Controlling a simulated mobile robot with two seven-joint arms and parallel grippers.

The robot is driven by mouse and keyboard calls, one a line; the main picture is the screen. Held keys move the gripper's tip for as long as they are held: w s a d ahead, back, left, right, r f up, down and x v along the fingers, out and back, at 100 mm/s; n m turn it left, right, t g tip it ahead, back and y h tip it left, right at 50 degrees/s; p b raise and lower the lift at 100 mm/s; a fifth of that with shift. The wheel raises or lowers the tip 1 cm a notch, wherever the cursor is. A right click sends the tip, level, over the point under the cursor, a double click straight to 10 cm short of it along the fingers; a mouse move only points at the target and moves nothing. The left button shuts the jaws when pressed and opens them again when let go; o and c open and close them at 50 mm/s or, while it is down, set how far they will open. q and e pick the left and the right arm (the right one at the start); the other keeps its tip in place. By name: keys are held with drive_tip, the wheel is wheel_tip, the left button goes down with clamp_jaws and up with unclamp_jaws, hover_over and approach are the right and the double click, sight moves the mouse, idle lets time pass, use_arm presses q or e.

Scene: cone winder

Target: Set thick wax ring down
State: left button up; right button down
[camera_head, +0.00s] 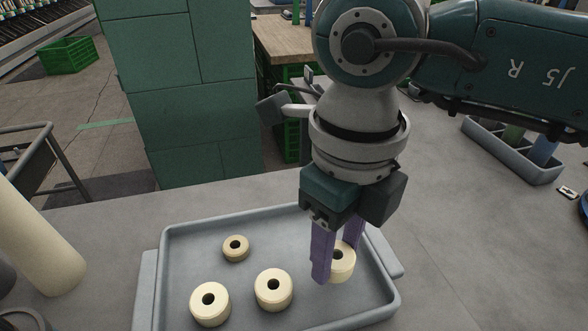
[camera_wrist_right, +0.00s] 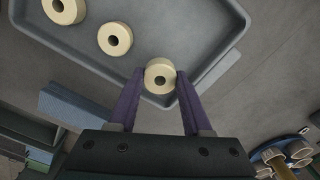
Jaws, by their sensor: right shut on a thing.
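My right gripper (camera_head: 336,266) is shut on a thick cream wax ring (camera_head: 345,265), with its purple fingers on either side of it. The held ring (camera_wrist_right: 160,68) shows between the fingertips in the wrist view, its hole facing up. It is over the right end of the grey tray (camera_head: 164,285), inside the rim; I cannot tell whether it touches the tray floor. Two other thick rings (camera_head: 274,302) (camera_head: 210,319) and a smaller, thinner ring (camera_head: 236,257) lie flat in the tray, apart from each other. My left gripper is not in view.
A cream cone (camera_head: 35,240) stands left of the tray. A grey divided bin (camera_head: 515,155) with coloured items is at the right back of the table. Green blocks (camera_head: 200,100) stand behind the table. The table between tray and bin is mostly clear.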

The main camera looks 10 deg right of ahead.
drive_tip(key=shift+f, duration=1.3)
drive_tip(key=shift+f, duration=0.15)
drive_tip(key=shift+c, duration=1.7)
unclamp_jaws()
